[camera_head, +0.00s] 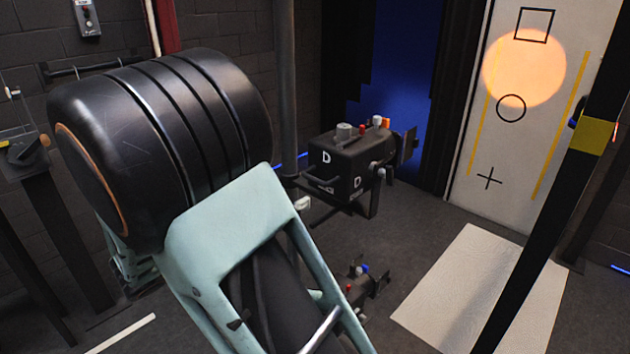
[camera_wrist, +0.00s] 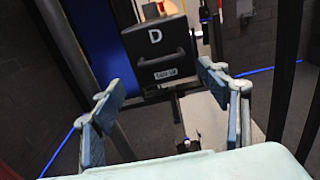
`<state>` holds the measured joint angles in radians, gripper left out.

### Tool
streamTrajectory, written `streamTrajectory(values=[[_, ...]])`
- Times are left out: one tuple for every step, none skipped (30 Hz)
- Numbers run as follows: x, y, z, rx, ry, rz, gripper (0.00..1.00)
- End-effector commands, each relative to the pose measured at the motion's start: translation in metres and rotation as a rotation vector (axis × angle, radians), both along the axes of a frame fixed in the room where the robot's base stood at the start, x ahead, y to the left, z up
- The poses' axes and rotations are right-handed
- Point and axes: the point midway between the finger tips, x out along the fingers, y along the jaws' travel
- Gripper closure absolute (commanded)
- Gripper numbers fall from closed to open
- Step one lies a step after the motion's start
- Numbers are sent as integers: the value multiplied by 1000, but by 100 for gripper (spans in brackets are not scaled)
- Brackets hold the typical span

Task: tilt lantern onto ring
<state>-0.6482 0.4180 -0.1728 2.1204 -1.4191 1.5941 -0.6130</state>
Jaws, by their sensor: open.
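The lantern (camera_head: 338,180) is a black box marked "D" on a stand, with a handle on its back and small knobs on top. It also shows in the wrist view (camera_wrist: 150,50), top centre. Its orange light spot (camera_head: 524,60) falls on a white panel, between a black square outline (camera_head: 534,11) and the black ring (camera_head: 511,96); the spot's lower edge overlaps the ring's upper part. My gripper (camera_wrist: 162,92) is open in the wrist view, fingers spread below and either side of the lantern's back, with nothing between them. I cannot make it out in the head view.
A second, lower lantern (camera_head: 370,284) stands near the floor behind my arm. A dark post with a yellow band (camera_head: 592,136) crosses the right side. The white panel (camera_head: 470,150) also bears a black cross (camera_head: 489,178) and yellow stripes. A pale mat (camera_head: 455,285) lies before it.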

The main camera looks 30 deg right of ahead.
Motion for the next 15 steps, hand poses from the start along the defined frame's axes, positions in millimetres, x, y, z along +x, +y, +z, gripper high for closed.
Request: streamTrajectory(values=[[2, -10, 1, 0, 1, -6, 32], [3, -16, 1, 0, 1, -6, 32], [6, -23, 1, 0, 1, -6, 32], [8, -29, 1, 0, 0, -7, 32], [10, -35, 1, 0, 0, -7, 32], [13, -42, 1, 0, 0, -8, 32], [15, -47, 1, 1, 0, -7, 32], [17, -52, 1, 1, -1, -6, 32], [19, -59, 1, 0, -1, -8, 32], [20, -63, 1, 1, -1, -7, 32], [22, -67, 1, 1, -1, -5, 32], [24, -72, 1, 1, -1, -6, 32], [25, -75, 1, 1, -1, -6, 32], [26, -78, 0, 1, -1, -6, 32], [28, -81, 0, 1, -1, -5, 32]])
